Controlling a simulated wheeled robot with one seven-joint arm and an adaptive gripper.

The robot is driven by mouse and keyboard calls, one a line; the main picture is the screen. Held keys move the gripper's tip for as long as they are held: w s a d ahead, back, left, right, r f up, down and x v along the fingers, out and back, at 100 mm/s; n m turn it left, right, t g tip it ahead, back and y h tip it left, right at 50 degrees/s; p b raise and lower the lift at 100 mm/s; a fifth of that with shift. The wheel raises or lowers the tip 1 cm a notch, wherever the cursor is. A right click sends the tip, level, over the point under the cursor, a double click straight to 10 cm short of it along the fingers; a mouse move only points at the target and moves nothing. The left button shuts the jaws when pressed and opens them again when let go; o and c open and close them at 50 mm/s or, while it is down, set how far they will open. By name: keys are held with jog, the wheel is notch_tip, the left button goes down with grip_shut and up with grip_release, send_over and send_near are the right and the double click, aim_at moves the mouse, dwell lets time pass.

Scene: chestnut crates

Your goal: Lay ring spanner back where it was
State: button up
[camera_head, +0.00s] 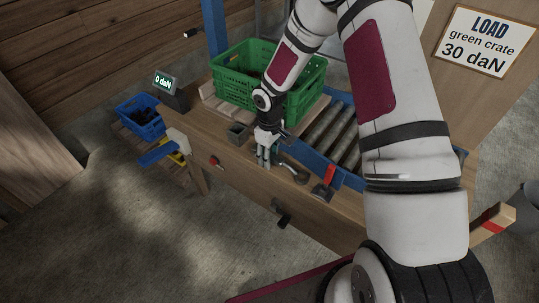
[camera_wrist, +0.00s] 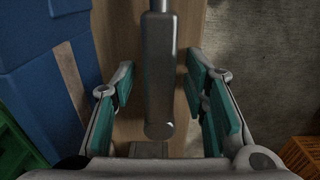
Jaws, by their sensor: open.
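My gripper (camera_head: 267,161) is low over the front part of the wooden bench (camera_head: 235,158), with its teal-padded fingers apart. In the wrist view my gripper (camera_wrist: 159,88) has a long grey metal piece (camera_wrist: 158,75) between its open fingers. That piece has a rounded end and a thinner rod at the far end; visible gaps separate it from both pads. I cannot tell for sure whether it is the ring spanner. In the head view a grey metal part (camera_head: 293,172) lies just right of the fingers; no spanner is clearly made out.
A green crate (camera_head: 305,98) stands behind my gripper, beside a roller track (camera_head: 335,128). A small open grey box (camera_head: 238,134) is left of my gripper. A dark holder (camera_head: 323,191) with a red-handled item is to the right. A display (camera_head: 165,82) stands at the bench's left end.

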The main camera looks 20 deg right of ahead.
jog(key=s+d+r+m+h, duration=0.1)
jog(key=s+r, duration=0.2)
jog(key=r, duration=0.9)
jog(key=s+d+r, duration=0.1)
jog(key=s+r, duration=0.1)
jog(key=r, duration=0.9)
jog(key=s+r+m+t+h, duration=0.1)
jog(key=s+r+m, duration=0.2)
jog(key=s+r, duration=0.7)
jog(key=s+a+r+m+t+y, duration=0.1)
jog(key=s+r, duration=0.1)
jog(key=s, duration=0.6)
jog(key=s+r+m+t+y, duration=0.1)
jog(key=s+r+m, duration=0.1)
jog(key=s, duration=0.7)
jog(key=shift+a, duration=0.35)
jog(key=shift+r, duration=0.15)
